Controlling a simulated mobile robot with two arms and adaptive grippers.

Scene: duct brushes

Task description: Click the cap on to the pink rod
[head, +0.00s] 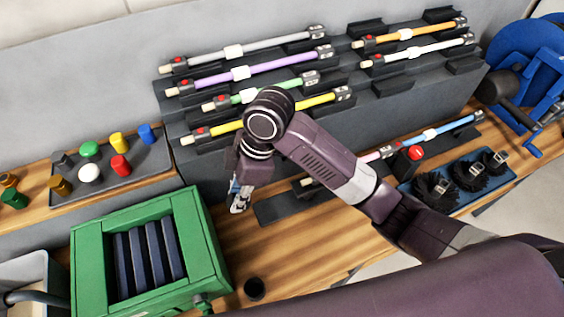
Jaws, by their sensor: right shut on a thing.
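My left gripper is out of view.
Rods of several colours rest on the sloped rack (375,105). A green box (205,235) with dark slats stands front left. A dark round item (254,288) is near the front edge. Black brushes (470,176) sit on a blue tray at the right, near a blue reel (540,75).

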